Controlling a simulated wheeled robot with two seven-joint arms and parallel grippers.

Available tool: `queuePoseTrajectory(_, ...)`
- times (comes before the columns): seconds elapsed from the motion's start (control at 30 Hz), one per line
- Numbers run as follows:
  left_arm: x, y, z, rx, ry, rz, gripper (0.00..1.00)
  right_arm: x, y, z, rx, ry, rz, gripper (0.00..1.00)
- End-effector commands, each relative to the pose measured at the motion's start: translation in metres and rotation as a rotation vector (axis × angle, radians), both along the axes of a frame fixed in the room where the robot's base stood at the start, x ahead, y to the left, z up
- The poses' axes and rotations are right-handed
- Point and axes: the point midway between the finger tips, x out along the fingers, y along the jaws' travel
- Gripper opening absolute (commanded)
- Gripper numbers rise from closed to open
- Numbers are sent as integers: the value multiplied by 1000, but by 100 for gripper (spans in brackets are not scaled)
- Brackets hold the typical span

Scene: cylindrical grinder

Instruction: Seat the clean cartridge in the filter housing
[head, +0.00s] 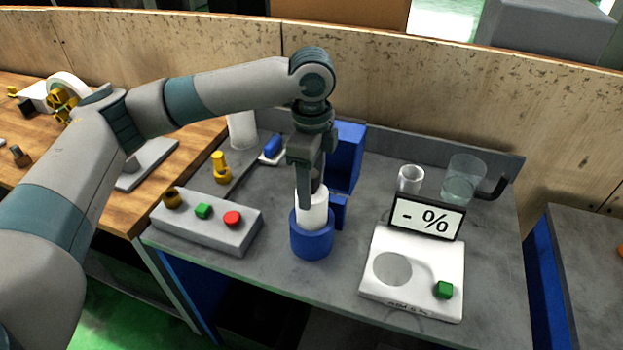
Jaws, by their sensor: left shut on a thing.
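The clean cartridge is a white cylinder (316,215) standing upright at the middle of the bench. Its lower end is inside the open top of the blue round filter housing (311,243), and its upper part stands above the rim. How deep it sits cannot be seen. My left gripper (310,190) points straight down and is shut on the white cartridge from above. The fingers hide part of the cartridge. My right gripper is not in view.
A grey control box (207,222) with green and red buttons stands left of the housing. A white instrument (415,275) with a "- %" display (427,217) stands to the right. Behind are a blue block (347,155), a glass (410,179), a beaker (463,178) and a white cylinder (242,130).

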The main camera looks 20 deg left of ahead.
Motion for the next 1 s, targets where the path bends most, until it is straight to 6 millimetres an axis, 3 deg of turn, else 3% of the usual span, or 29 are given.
queuePoseTrajectory(0.17,0,0,-2,-1,0,0,6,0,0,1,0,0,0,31)
queuePoseTrajectory(0.2,0,0,-2,0,1,0,55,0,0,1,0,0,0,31)
queuePoseTrajectory(0.27,0,0,-2,0,0,0,70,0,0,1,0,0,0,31)
queuePoseTrajectory(0.77,1,0,2,0,-3,1,72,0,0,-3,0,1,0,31)
queuePoseTrajectory(1.0,1,-1,28,-2,-3,0,72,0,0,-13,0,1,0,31)
